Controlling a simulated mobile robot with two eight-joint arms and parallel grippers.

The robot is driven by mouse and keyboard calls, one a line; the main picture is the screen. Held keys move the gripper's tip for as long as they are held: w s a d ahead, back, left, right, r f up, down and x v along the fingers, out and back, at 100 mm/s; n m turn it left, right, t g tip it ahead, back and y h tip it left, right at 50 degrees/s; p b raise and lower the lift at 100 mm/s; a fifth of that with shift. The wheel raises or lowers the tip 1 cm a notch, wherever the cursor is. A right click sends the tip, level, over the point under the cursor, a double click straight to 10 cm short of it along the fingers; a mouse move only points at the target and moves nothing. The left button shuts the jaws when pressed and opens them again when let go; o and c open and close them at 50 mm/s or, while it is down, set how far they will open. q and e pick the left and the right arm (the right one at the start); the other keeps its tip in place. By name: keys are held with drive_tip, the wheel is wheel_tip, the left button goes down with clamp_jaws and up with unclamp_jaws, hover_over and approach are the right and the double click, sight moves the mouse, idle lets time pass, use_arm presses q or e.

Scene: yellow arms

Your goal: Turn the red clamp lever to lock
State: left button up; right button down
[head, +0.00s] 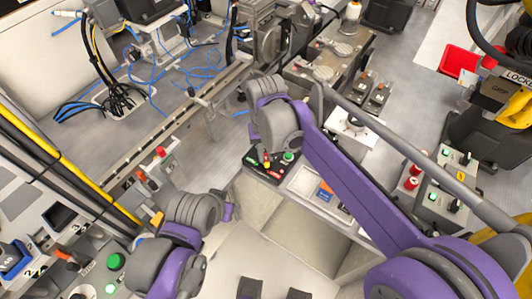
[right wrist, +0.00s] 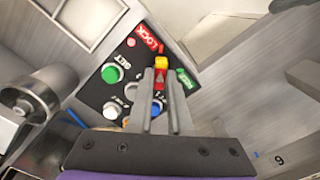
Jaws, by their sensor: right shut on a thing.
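The clamp lever shows in the right wrist view as a small red and yellow piece (right wrist: 161,65) at the tips of my right gripper (right wrist: 161,80). The gripper's two grey fingers are close together and shut on it. The lever sits on a black control panel (right wrist: 112,88), between a red LOCK label (right wrist: 149,38) and a green label (right wrist: 188,82). The fingers hide its lower part. In the head view the panel (head: 252,163) lies below my right wrist. My left arm's wrist (head: 192,210) is apart from it at lower left; its fingers are hidden.
Green (right wrist: 112,73), white (right wrist: 111,110) and blue buttons sit close to the right fingers. A metal cylinder (right wrist: 38,92) stands left of the panel. In the head view, a second control box (head: 445,185) and a red bin (head: 459,61) are at right.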

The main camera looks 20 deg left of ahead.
sight(266, 158)
drive_tip(key=shift+n, duration=0.3)
idle(0.4)
drive_tip(key=c, duration=0.8)
unclamp_jaws()
drive_tip(key=shift+c, duration=0.2)
drive_tip(key=shift+r, duration=0.15)
wheel_tip(266, 158, up, 11)
drive_tip(key=shift+f+p, duration=0.2)
drive_tip(key=shift+p, duration=0.15)
